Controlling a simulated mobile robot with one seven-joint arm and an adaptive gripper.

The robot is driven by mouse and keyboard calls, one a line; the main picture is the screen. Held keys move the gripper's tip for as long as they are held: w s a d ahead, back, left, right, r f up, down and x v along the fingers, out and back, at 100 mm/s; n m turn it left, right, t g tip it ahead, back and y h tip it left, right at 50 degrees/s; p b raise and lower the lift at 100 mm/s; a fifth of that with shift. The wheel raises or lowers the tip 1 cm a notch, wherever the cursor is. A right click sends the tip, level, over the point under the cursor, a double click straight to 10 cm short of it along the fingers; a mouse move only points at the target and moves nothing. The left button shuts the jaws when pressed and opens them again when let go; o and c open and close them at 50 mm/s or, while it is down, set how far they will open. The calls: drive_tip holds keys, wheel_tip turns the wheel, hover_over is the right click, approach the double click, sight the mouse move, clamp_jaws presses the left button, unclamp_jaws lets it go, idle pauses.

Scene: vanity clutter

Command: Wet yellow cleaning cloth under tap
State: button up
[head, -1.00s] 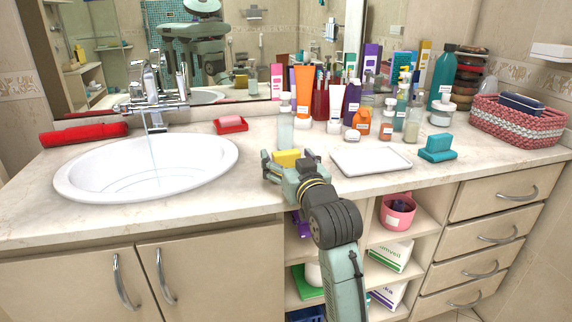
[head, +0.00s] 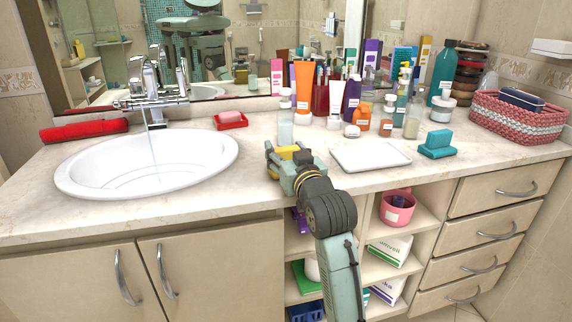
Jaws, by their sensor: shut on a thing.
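The yellow cleaning cloth (head: 288,151) is a small yellow block shape between the fingers of my gripper (head: 287,156). My gripper is shut on it, near the front of the counter, right of the sink; the fingers hide part of the cloth. I cannot tell whether it is clear of the counter. The chrome tap (head: 152,98) stands behind the white oval sink basin (head: 84,183).
A red soap dish with pink soap (head: 231,120) and a clear bottle (head: 286,124) stand behind my gripper. A white tray (head: 370,157) lies to its right. A red rolled item (head: 84,130) lies left of the tap. Counter between basin and gripper is clear.

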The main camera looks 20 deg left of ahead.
sight(284, 149)
drive_tip(key=shift+c, duration=1.4)
drive_tip(key=shift+r, duration=0.95)
drive_tip(key=shift+s+a+r+b, duration=0.15)
drive_tip(key=shift+r+b, duration=0.15)
drive_tip(key=shift+r, duration=0.15)
drive_tip(key=shift+s+r+b, duration=0.15)
drive_tip(key=shift+r+b, duration=0.1)
drive_tip(key=shift+r, duration=0.15)
drive_tip(key=s+a+r+b, duration=0.1)
drive_tip(key=s+a+b, duration=0.1)
drive_tip(key=s, duration=1.3)
drive_tip(key=shift+a+r, duration=0.2)
drive_tip(key=shift+a, duration=0.5)
drive_tip(key=shift+s+d, duration=0.1)
